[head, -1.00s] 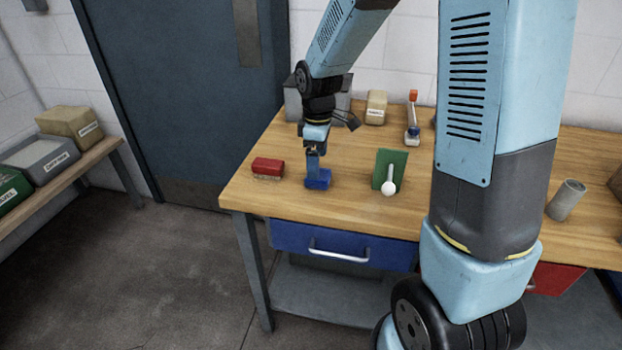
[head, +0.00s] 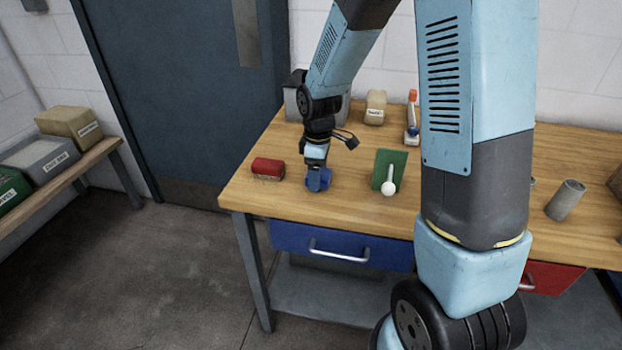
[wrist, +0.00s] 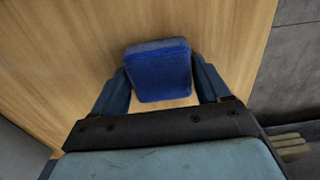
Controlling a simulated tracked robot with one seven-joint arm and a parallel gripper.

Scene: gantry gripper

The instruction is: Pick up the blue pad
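The blue pad (wrist: 160,75) lies on the wooden workbench (head: 258,203), near its front left. In the wrist view it sits between my gripper's two fingers, with one finger close along each side. My gripper (wrist: 160,78) points down at the bench and looks open around the pad; narrow gaps seem to show at its sides. In the head view my gripper (head: 318,182) hides most of the pad, and only a little blue shows there. I cannot tell whether a finger touches it.
A red brush (head: 268,168) lies left of my gripper. A grey cylinder (head: 566,199) is farther right. A tan block (head: 375,107) and a grey box (head: 292,100) stand behind.

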